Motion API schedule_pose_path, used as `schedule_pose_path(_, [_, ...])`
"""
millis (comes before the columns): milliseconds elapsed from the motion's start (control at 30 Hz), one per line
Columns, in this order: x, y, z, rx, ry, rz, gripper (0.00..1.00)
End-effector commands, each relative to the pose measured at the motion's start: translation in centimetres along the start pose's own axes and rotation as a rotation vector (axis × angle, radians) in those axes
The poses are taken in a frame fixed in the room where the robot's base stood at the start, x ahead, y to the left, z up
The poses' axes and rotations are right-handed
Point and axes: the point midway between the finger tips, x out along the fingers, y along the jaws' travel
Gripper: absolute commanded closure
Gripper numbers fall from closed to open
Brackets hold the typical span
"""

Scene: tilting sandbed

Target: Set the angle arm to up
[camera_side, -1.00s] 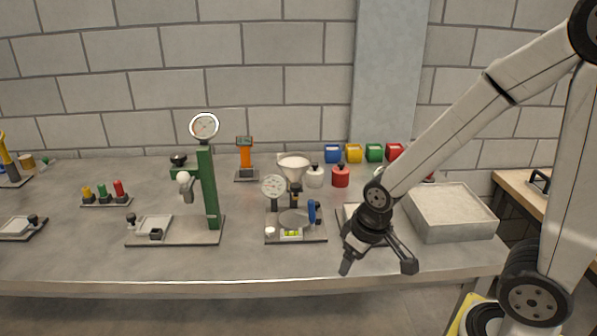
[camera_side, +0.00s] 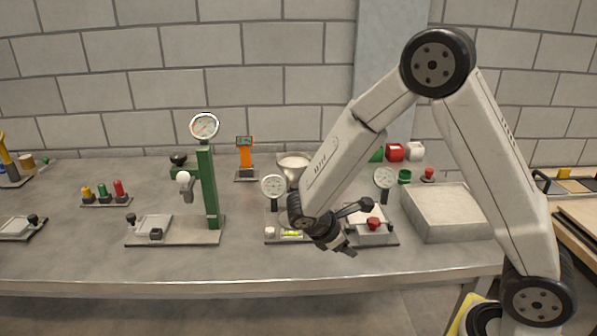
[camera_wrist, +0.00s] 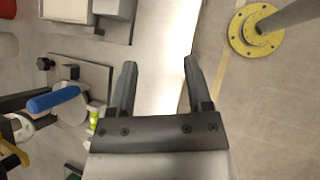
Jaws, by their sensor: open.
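I cannot tell for certain which part is the angle arm. A blue handle (camera_wrist: 52,99) stands on the small instrument with the dial gauge (camera_side: 273,186) and the yellow-green level vial (camera_side: 292,233); the vial also shows in the wrist view (camera_wrist: 94,118). My arm hides the handle in the side view. In the wrist view it lies left of my gripper (camera_wrist: 160,75), apart from it. My gripper (camera_side: 360,229) is open and empty, tilted toward the right, above the table's front part. Its fingers overlap the right instrument in the side view without clear contact.
The right instrument has a dial gauge (camera_side: 385,178) and a red knob (camera_side: 374,223). A green column with a gauge (camera_side: 209,200) stands left. The front table edge (camera_side: 200,288) is clear.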

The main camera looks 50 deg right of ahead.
Motion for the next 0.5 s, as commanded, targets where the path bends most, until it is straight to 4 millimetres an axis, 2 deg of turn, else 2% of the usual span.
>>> schedule_pose_path(200, [0.3, 4.3, -1.2, -0.242, -0.267, 0.169, 0.36])
schedule_pose_path(500, [-1.2, 9.5, -4.0, -0.461, -0.615, 0.403, 0.36])
